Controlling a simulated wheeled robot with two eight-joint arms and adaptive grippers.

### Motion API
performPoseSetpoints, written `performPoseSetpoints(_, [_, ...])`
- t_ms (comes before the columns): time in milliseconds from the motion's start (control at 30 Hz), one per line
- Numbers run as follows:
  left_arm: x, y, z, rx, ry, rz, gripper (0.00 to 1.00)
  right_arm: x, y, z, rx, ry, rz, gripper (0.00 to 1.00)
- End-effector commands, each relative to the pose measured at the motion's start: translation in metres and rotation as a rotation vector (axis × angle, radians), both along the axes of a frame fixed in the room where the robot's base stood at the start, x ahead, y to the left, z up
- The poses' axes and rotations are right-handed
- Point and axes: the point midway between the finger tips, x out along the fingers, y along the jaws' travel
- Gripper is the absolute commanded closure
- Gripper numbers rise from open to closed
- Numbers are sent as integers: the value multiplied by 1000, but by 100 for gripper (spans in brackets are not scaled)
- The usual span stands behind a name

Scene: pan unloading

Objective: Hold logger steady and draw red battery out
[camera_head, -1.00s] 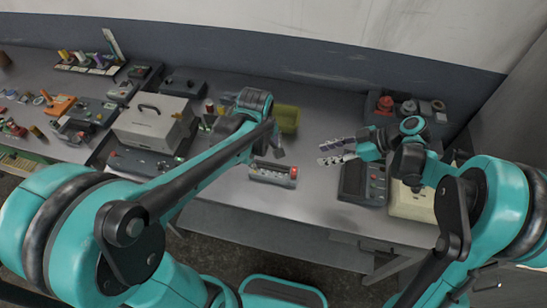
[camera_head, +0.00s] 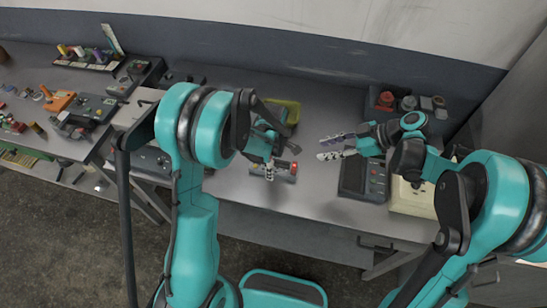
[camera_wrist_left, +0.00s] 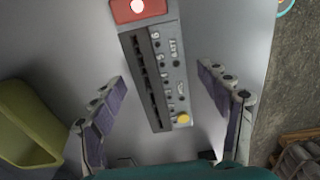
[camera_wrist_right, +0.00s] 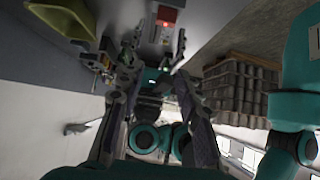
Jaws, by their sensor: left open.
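The logger (camera_head: 286,177) is a grey box on the table, partly hidden by my left gripper in the head view. In the left wrist view the logger (camera_wrist_left: 160,75) shows a dark slot, marked ports and a yellow knob. The red battery (camera_wrist_left: 138,10) is a red block with a pale round spot at its far end, cut by the picture edge. It also shows in the head view (camera_head: 294,167). My left gripper (camera_head: 265,168) is open over the logger, a finger on each side, seemingly apart from it. My right gripper (camera_head: 327,147) is open and empty, right of the logger.
A yellow-green bin (camera_head: 286,110) stands behind the logger. A dark keypad device (camera_head: 364,180) and a cream box (camera_head: 412,202) are at the right. The table's front edge is close to the logger. A side table with several parts is at the left.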

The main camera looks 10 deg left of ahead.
Motion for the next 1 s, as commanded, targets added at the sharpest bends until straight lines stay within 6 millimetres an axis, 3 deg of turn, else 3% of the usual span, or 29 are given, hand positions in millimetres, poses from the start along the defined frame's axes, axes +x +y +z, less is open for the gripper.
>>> performPoseSetpoints(133, [0, 0, -10, 0, 0, 0, 24, 0, 0, 0, 0, 0, 0, 66])
performPoseSetpoints(400, [-1, 0, -12, 0, 0, -1, 24, 0, 0, 0, 0, 0, 0, 66])
performPoseSetpoints(467, [-1, 0, -12, 0, 0, -1, 35, 0, 0, 0, 0, 0, 0, 66])
performPoseSetpoints(667, [0, 0, -12, 0, 0, -1, 87, 0, 0, 0, 0, 0, 0, 66])
performPoseSetpoints(800, [0, 0, -12, 0, 0, -1, 90, 0, 0, 0, 0, 0, 0, 66])
performPoseSetpoints(833, [0, 0, -12, 0, 0, -1, 90, 0, 0, 0, 0, 0, 0, 63])
performPoseSetpoints(900, [0, 0, -12, 0, 0, -1, 90, 0, 1, 0, -8, 3, 2, 44])
performPoseSetpoints(1000, [0, 0, -12, 0, 0, -1, 90, -1, 10, -5, -74, 15, 8, 43])
